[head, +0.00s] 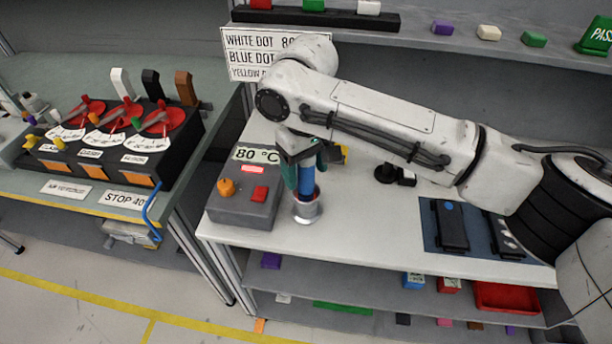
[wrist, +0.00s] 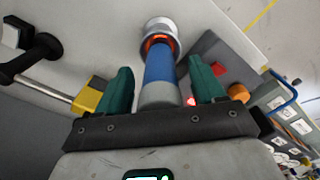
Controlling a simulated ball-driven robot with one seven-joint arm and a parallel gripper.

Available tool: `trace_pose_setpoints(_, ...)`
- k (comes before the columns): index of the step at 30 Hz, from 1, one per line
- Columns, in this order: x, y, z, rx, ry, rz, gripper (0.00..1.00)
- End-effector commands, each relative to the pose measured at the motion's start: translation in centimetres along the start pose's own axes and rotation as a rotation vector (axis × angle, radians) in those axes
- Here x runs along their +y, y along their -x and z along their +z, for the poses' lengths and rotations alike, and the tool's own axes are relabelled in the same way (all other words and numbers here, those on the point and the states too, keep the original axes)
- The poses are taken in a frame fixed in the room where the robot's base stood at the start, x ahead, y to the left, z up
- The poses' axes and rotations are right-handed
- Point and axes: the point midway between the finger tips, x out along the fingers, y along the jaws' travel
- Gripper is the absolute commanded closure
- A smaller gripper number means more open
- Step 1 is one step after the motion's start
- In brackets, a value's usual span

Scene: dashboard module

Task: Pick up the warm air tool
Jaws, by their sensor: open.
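The warm air tool (head: 306,178) is a blue cylinder with a silver nozzle end, near the front left of the white table in the head view. It also shows in the wrist view (wrist: 160,70), with an orange glow or ring at the nozzle. My gripper (head: 304,168) is over it from above. In the wrist view the two green fingers of my gripper (wrist: 161,88) stand on either side of the tool's body, with a visible gap on each side. The jaws are open. The tool's rear end is partly hidden by the gripper's palm.
A grey control box (head: 243,205) with an orange knob, a red button and an 80 °C sign stands just left of the tool. A yellow-and-black item (wrist: 90,96) and a black stand (head: 392,174) are to the other side. A blue mat (head: 430,238) with dark devices lies right.

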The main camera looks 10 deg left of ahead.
Motion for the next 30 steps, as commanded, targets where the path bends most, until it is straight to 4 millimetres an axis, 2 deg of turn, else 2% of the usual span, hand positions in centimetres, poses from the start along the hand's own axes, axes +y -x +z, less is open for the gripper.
trace_pose_setpoints(3, 0.03, -0.87, 0.02, 0.000, 0.000, 0.001, 0.32)
trace_pose_setpoints(11, 0.01, -1.03, 0.01, 0.000, 0.000, 0.000, 0.34)
trace_pose_setpoints(27, 0.00, -0.99, 0.01, 0.000, 0.000, 0.000, 0.85)
trace_pose_setpoints(30, 0.01, -0.93, -0.01, 0.001, 0.000, 0.000, 0.92)
